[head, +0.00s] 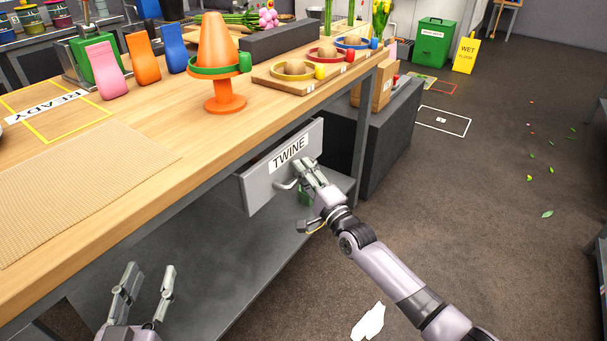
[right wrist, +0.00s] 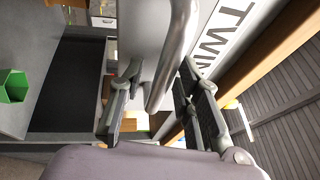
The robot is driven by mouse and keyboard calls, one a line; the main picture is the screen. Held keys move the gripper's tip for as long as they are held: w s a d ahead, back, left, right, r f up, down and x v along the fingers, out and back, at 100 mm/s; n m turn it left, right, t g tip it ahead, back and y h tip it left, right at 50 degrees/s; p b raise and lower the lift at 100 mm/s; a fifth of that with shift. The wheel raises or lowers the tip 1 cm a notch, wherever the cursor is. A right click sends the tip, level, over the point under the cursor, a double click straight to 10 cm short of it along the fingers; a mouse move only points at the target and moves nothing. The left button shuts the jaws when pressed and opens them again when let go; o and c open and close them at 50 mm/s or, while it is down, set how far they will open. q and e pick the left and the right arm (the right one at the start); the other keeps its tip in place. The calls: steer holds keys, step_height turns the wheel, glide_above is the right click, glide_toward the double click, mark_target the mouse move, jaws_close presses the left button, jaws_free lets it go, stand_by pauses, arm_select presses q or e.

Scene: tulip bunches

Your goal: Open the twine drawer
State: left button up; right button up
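The twine drawer (head: 262,188) has a grey front with a white TWINE label (head: 288,152) and hangs under the wooden table's front edge. I cannot see inside it or tell how far out it stands. Its grey bar handle (head: 284,185) also shows in the right wrist view (right wrist: 178,45). My right gripper (head: 305,172) is at the handle; in the right wrist view its fingers (right wrist: 160,98) are apart, with the bar between them. I see no clear grip on it. My left gripper (head: 144,281) is open and empty, low at the lower left, away from the drawer.
The wooden table (head: 150,180) carries an orange cone-shaped stand (head: 216,60), a board with ring trays (head: 275,82) and a woven mat (head: 80,190). A grey lower shelf (head: 200,265) lies below the drawer. A dark cabinet (head: 395,125) stands right of it. The floor in front is mostly clear.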

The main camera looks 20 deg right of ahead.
jaws_close()
stand_by(0.6)
